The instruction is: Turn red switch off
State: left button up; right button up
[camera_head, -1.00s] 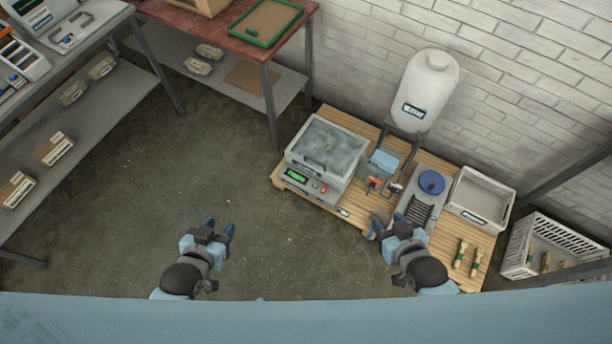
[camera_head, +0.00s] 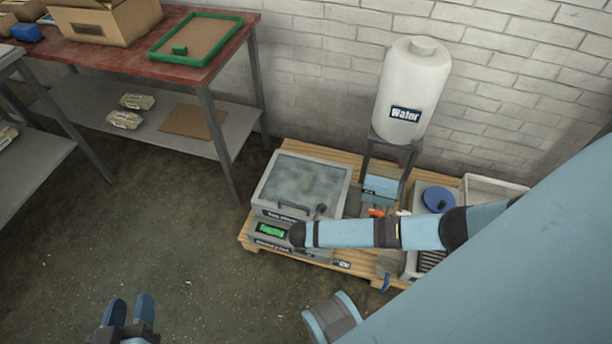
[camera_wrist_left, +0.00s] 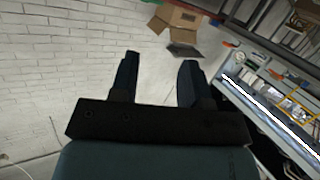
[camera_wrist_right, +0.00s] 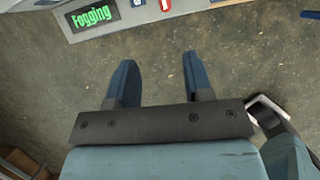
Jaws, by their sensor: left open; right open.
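The grey machine (camera_head: 303,183) with a clear lid stands on the wooden pallet, its green display (camera_head: 271,231) lit. In the right wrist view the display (camera_wrist_right: 95,13) reads "Fogging", and the red switch (camera_wrist_right: 165,5) shows at the top edge, partly cut off. In the head view my right arm covers the switch's place. My right gripper (camera_wrist_right: 158,65) is open and empty over the floor, just short of the machine's front; its fingertips are not clear in the head view. My left gripper (camera_head: 130,300) is open and empty, low at the left, away from the machine.
The wooden pallet (camera_head: 255,243) also bears a white water tank (camera_head: 414,88) on a stand, a light blue box (camera_head: 381,188) and a blue round lid (camera_head: 438,198). A red-topped table (camera_head: 200,75) stands at the back left. The floor (camera_head: 180,240) in front is clear.

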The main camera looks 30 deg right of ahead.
jog(key=shift+n+h, duration=0.4)
jog(key=b+x, duration=0.1)
jog(key=x, duration=0.2)
jog(key=b+x, duration=0.2)
jog(key=x, duration=0.2)
jog(key=b+x, duration=0.2)
jog(key=x, duration=0.1)
jog(key=shift+w+d+f, duration=0.1)
jog(key=shift+w+d, duration=0.15)
jog(key=shift+d, duration=0.2)
jog(key=b+x, duration=0.2)
jog(key=x, duration=0.2)
jog(key=shift+w+d+f+b, duration=0.15)
jog(key=shift+f+b, duration=0.25)
pick_arm(q)
jog(key=d+r+h, duration=0.1)
jog(key=d+r+t+h, duration=0.2)
jog(key=shift+w+d+r+m, duration=0.2)
jog(key=shift+w+r+m, duration=0.1)
jog(key=shift+w, duration=0.1)
pick_arm(e)
grip_shut()
